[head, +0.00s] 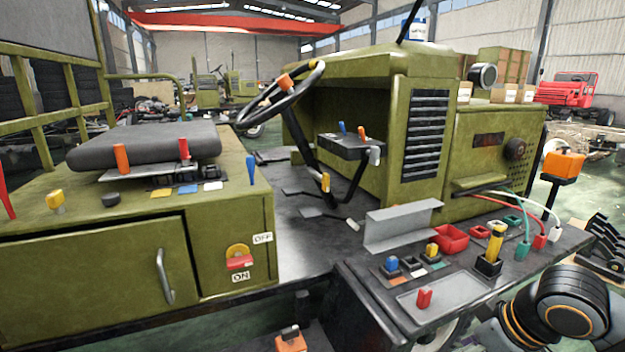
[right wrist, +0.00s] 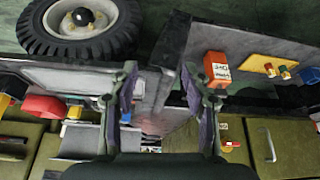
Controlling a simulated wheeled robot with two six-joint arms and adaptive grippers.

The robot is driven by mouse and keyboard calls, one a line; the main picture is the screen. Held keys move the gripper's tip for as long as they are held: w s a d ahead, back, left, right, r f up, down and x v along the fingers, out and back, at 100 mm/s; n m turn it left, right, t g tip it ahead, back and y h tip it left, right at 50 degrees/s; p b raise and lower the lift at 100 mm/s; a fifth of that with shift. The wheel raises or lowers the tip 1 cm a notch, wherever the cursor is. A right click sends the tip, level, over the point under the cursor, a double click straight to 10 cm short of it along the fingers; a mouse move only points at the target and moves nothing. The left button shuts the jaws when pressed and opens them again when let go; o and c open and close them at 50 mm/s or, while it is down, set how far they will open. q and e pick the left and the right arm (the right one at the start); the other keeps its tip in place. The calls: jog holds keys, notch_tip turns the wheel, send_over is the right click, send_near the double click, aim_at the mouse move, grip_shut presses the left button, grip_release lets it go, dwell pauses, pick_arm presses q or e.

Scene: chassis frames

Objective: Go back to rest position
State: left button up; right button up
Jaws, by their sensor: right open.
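My right gripper (right wrist: 167,112) shows in the right wrist view with its two fingers spread wide apart and nothing between them. Behind and beyond the fingers are the dark frame edges and the green panels of the vehicle. In the head view only a black, orange-ringed part of my right arm shows, at the bottom right corner. The right fingers are not visible there. My left gripper is in neither view.
A green vehicle chassis (head: 540,150) fills the head view, with a steering wheel (head: 283,95) and a seat (head: 145,146). A work ledge (head: 465,285) holds red bins, a grey bracket (head: 400,226) and small coloured parts. A wheel (right wrist: 80,22) shows in the wrist view.

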jog(key=s+a+f+m, duration=0.15)
jog(key=a+f, duration=0.25)
jog(key=f, duration=0.9)
jog(key=s+d+f+m+h, duration=0.1)
jog(key=s+f+m+h, duration=0.2)
jog(key=s+f, duration=0.6)
jog(key=s+d+f+g, duration=0.1)
jog(key=s+d+f, duration=0.1)
jog(key=f, duration=1.2)
jog(key=s+d+f+g, duration=0.1)
jog(key=s+f, duration=0.1)
jog(key=f, duration=1.2)
jog(key=s+d+f+m+g+p, duration=0.1)
jog(key=s+f, duration=1)
jog(key=s, duration=0.1)
pick_arm(q)
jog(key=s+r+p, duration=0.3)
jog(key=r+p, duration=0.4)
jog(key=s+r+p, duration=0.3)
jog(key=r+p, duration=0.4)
jog(key=p, duration=0.1)
jog(key=shift+p, duration=0.3)
pick_arm(e)
jog(key=s+r, duration=0.6)
jog(key=r, duration=0.6)
jog(key=shift+d+r, duration=0.2)
jog(key=shift+r, duration=0.2)
